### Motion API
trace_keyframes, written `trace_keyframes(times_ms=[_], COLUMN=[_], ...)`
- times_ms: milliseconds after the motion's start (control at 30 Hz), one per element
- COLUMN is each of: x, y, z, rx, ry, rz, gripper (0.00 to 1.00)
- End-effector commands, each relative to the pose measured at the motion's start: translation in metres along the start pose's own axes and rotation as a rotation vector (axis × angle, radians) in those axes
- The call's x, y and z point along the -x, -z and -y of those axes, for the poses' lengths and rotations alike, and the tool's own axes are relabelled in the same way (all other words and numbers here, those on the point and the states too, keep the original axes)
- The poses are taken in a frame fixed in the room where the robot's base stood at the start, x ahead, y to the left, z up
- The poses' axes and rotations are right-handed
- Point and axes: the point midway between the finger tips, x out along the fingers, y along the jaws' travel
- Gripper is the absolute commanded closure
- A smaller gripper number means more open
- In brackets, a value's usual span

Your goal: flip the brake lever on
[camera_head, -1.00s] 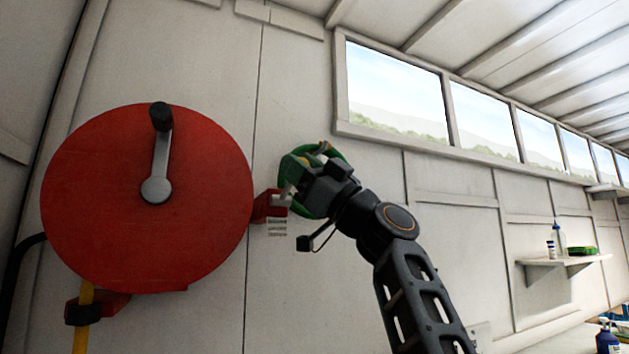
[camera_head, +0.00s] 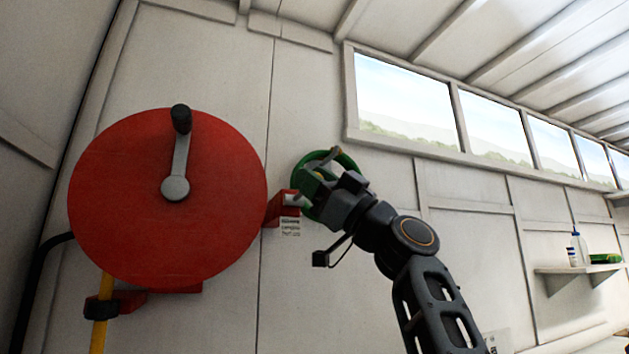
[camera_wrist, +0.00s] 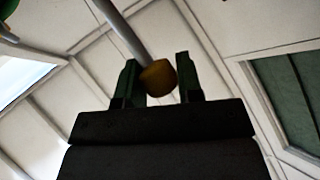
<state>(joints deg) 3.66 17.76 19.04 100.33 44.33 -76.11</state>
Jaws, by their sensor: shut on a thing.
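The brake lever shows in the wrist view as a grey rod (camera_wrist: 122,27) with a dull yellow knob (camera_wrist: 158,78) on its end. The knob sits between the two dark green fingers of my gripper (camera_wrist: 160,80), which is shut on it. In the head view my gripper (camera_head: 324,164) is at the wall, right of the red reel, in front of a green ring-shaped part (camera_head: 347,160). A small yellowish-brown piece shows at the fingers there. My gripper hides most of the lever and its mount in that view.
A large red reel (camera_head: 120,200) with a grey crank (camera_head: 180,155) is on the wall at left. A red bracket (camera_head: 282,207) with a label below it lies between reel and gripper. A yellow hose (camera_head: 101,320) hangs below the reel.

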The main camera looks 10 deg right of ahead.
Motion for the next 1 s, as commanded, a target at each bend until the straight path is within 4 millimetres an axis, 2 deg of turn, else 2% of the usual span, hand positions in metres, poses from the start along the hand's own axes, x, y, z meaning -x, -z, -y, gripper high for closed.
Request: trace_keyframes(times_ms=[33,167,200,433,767,867,1000], x=[0.001,0.001,0.001,0.001,0.006,0.017,0.043], y=[-0.007,-0.008,-0.009,-0.007,-0.005,-0.006,-0.009], z=[0.000,0.000,0.000,0.000,0.001,0.002,0.002], rx=[-0.010,-0.010,-0.011,-0.008,-0.003,-0.002,0.001], ry=[0.008,0.007,0.007,0.005,0.004,0.004,0.002], rz=[0.011,0.012,0.012,0.009,0.006,0.006,0.006], gripper=[1.00,1.00,0.65,0.43,0.42,0.42,0.42])
